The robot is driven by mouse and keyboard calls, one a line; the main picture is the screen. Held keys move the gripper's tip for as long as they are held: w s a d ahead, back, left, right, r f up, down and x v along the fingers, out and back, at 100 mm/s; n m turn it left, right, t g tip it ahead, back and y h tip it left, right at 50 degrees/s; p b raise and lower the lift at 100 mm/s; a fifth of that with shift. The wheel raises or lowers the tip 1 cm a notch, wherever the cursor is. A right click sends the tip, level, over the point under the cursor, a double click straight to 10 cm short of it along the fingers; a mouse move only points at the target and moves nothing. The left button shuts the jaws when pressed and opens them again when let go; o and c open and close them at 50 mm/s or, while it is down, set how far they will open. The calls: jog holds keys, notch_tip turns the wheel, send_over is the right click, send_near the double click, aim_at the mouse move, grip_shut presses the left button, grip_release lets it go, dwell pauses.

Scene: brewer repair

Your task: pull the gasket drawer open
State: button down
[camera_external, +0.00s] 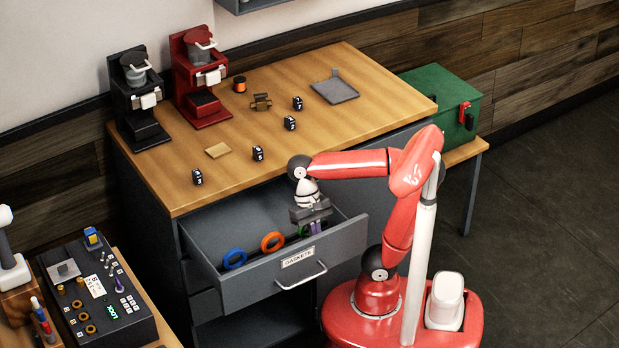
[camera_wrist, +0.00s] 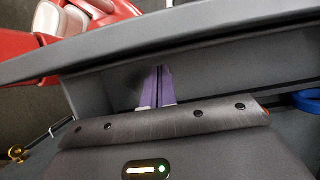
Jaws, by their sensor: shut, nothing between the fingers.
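The gasket drawer (camera_external: 237,288) is grey, with a "GASKETS" label (camera_external: 298,257) and a pale bar handle (camera_external: 303,277). It stands pulled out from under the wooden worktop. A blue ring (camera_external: 235,259) and an orange ring (camera_external: 272,242) lie inside; a green ring is mostly hidden behind my gripper. My gripper (camera_external: 314,227) points down over the right part of the drawer, behind its front panel. Its purple fingers (camera_wrist: 158,86) are together and empty in the wrist view, beside the panel's inner face (camera_wrist: 220,48). Contact with the panel cannot be told.
The worktop (camera_external: 225,185) carries a black brewer (camera_external: 138,98), a red brewer (camera_external: 200,75), several small dark blocks and a grey plate (camera_external: 334,90). A green box (camera_external: 438,100) stands at right. A dark tool panel (camera_external: 100,297) is at lower left.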

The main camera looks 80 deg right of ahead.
jog(key=w+d, duration=0.1)
jog(key=w+d+r+p, duration=0.1)
jog(key=w+d, duration=0.1)
jog(key=shift+r, duration=0.2)
jog(key=v, duration=0.8)
jog(key=shift+r, duration=0.25)
jog(key=x, duration=0.9)
jog(key=shift+s+f, duration=0.1)
jog(key=shift+f, duration=0.1)
jog(key=s+a, duration=0.1)
jog(key=s+a+b, duration=0.1)
jog(key=s+a, duration=0.1)
jog(key=shift+f+b, duration=0.3)
jog(key=shift+f, duration=0.1)
jog(key=shift+w+d+r, duration=0.1)
jog(key=shift+w+d, duration=0.6)
jog(key=shift+w, duration=0.15)
jog(key=shift+w+d, duration=0.25)
jog(key=shift+d, duration=0.05)
